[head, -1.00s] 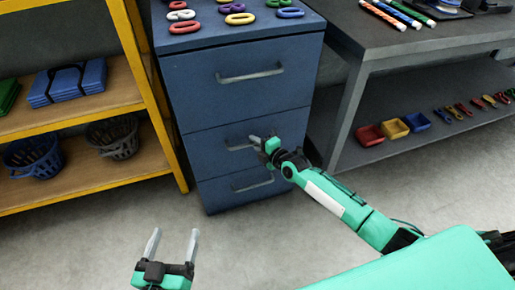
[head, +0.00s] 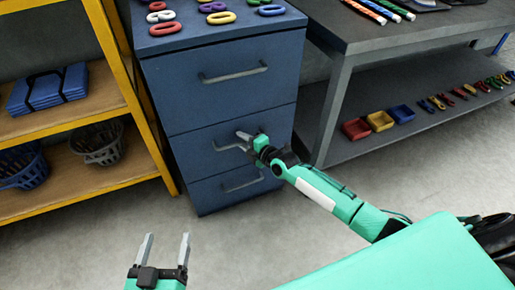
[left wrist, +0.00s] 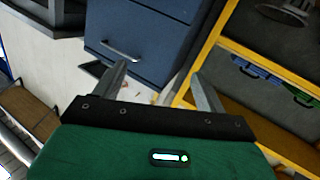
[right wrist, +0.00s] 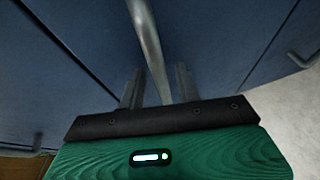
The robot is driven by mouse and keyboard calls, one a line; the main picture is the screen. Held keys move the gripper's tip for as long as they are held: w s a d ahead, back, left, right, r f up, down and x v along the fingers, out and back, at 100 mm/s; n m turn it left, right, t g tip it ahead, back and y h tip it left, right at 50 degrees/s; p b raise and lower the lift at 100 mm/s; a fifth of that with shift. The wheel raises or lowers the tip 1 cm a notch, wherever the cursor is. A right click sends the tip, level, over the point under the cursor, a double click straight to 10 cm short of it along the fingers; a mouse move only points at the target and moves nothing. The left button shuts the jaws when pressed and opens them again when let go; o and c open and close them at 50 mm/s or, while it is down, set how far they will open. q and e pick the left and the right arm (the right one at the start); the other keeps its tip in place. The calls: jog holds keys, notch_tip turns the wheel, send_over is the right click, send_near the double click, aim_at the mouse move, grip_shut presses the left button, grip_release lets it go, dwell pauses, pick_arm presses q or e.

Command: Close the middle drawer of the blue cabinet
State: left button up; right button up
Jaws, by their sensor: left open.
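The blue cabinet (head: 225,115) stands in the centre of the head view with three stacked drawers. The middle drawer (head: 200,146) looks nearly flush with the others; I cannot tell whether a small gap is left. My right gripper (head: 245,140) is at its handle (head: 224,147). In the right wrist view, the handle bar (right wrist: 147,38) runs between the fingers of my right gripper (right wrist: 158,82), which look apart, with gaps on both sides. My left gripper (head: 165,248) is open and empty over the floor, away from the cabinet; it also shows in the left wrist view (left wrist: 162,82).
Coloured rings (head: 217,18) lie on the cabinet top. A yellow-framed shelf (head: 150,118) with baskets stands at the left. A grey table (head: 400,38) with small bins on its lower shelf stands at the right. The floor in front is clear.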

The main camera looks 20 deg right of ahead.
jog(key=p+v, duration=0.1)
jog(key=v, duration=0.3)
jog(key=shift+s+d+r, duration=0.1)
jog(key=shift+s+d, duration=0.05)
jog(key=shift+s, duration=0.05)
pick_arm(q)
jog(key=s+a+f+g+y+p, duration=0.2)
jog(key=s+f+g, duration=0.1)
jog(key=f+g, duration=0.2)
jog(key=shift+a+g, duration=0.25)
jog(key=shift+g, duration=0.05)
pick_arm(e)
jog(key=v, duration=0.8)
jog(key=shift+s+d, duration=0.2)
jog(key=shift+s, duration=0.15)
